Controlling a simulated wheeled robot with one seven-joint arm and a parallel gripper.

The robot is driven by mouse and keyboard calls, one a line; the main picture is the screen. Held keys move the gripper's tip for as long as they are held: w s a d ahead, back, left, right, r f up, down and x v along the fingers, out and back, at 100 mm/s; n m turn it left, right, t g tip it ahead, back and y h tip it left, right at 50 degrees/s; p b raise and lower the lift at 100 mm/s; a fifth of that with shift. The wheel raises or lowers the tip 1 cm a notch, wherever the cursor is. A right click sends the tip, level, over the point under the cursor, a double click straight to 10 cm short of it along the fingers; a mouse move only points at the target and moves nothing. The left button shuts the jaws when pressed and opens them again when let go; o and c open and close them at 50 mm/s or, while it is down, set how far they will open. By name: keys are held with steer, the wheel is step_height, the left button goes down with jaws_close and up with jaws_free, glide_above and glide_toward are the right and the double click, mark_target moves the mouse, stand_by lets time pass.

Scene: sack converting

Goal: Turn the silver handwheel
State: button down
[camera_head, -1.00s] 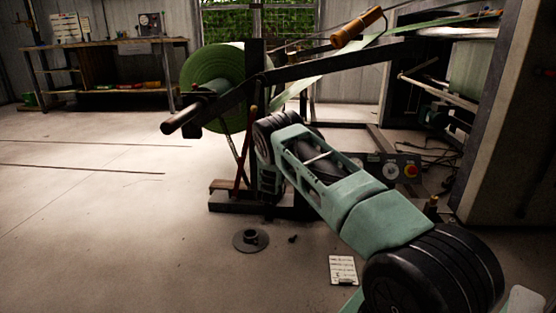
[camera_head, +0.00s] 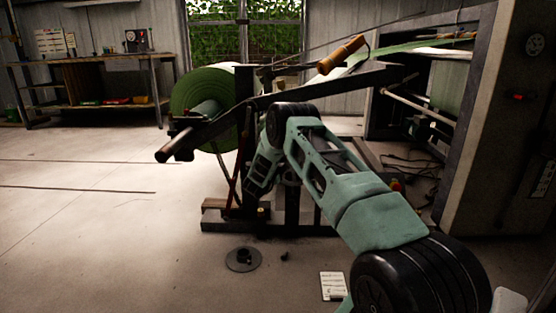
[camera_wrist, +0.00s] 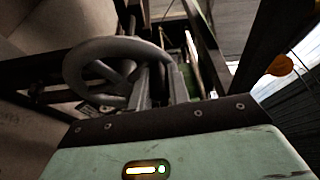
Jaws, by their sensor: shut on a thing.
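The silver handwheel (camera_wrist: 76,84) shows in the wrist view as a dull grey rim with spokes, just beyond my gripper's body and left of the middle. My gripper (camera_wrist: 160,78) is shut on the handwheel, with its fingers at the right side of the rim. The fingertips and the exact contact are partly hidden by the dark finger parts. In the head view my arm reaches to the unwind stand, and I cannot make out the gripper or the handwheel clearly there.
A green roll (camera_head: 192,96) sits on the stand behind a dark slanted bar (camera_head: 300,93). A round flanged part (camera_head: 243,261) and a clipboard (camera_head: 333,286) lie on the floor. A tall machine cabinet (camera_head: 490,130) stands at right. The floor at left is mostly clear.

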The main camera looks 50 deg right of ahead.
steer(key=shift+s+d+r+m+y+p, duration=0.45)
steer(key=shift+s+d+m, duration=0.2)
steer(key=shift+m, duration=0.5)
steer(key=shift+s+d+r+m+y+p, duration=0.3)
steer(key=shift+s+d+m+y+p, duration=0.25)
steer(key=shift+m, duration=0.65)
steer(key=shift+s+d+r+m+y+p, duration=0.4)
steer(key=shift+s+d+m+y, duration=0.25)
steer(key=shift+m, duration=0.5)
steer(key=shift+s, duration=0.1)
steer(key=c, duration=1.3)
jaws_free()
steer(key=shift+a+f, duration=0.1)
steer(key=shift+f, duration=0.05)
steer(key=p+v, duration=0.5)
steer(key=v, duration=1.2)
steer(key=shift+a, duration=0.2)
